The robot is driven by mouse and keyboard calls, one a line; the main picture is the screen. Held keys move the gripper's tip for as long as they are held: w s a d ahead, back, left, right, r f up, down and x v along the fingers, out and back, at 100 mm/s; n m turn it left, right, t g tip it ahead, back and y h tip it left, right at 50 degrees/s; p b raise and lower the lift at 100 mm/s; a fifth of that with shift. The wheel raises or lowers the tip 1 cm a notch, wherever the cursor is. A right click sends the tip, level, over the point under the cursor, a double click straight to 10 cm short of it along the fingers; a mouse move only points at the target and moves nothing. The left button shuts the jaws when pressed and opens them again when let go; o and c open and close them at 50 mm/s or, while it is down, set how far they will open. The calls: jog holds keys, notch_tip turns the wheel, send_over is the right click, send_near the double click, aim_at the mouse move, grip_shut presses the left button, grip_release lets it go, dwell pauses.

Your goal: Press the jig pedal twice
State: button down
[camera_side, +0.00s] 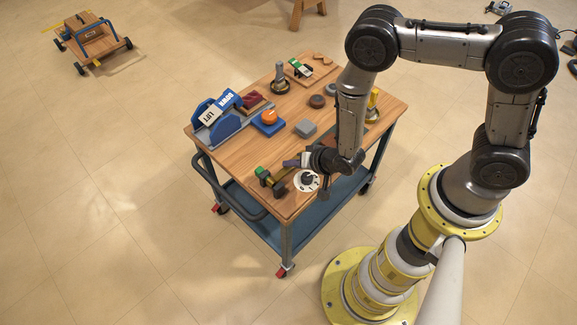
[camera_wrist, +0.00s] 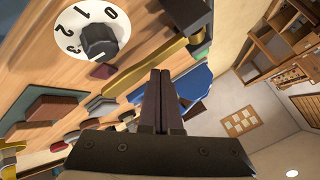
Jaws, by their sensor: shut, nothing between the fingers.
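No part is labelled as the jig pedal, and I cannot tell for certain which one it is. The bar also shows in the wrist view (camera_wrist: 150,67), close to my fingertips. My gripper (camera_side: 288,163) is over the front part of the top, near the bar and a white numbered dial (camera_side: 307,181). In the wrist view its fingers (camera_wrist: 160,73) are together and empty.
A grey post (camera_side: 280,77) and a wooden board (camera_side: 310,68) stand farther back. Bare wood lies between several parts.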

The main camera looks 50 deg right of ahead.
aim_at(291, 170)
jog(key=shift+r, duration=0.5)
jog(key=shift+r, duration=2.5)
dwell(0.7)
notch_tip(291, 170, up, 4)
jog(key=shift+f, duration=0.1)
dwell(0.4)
jog(key=shift+f, duration=4.4)
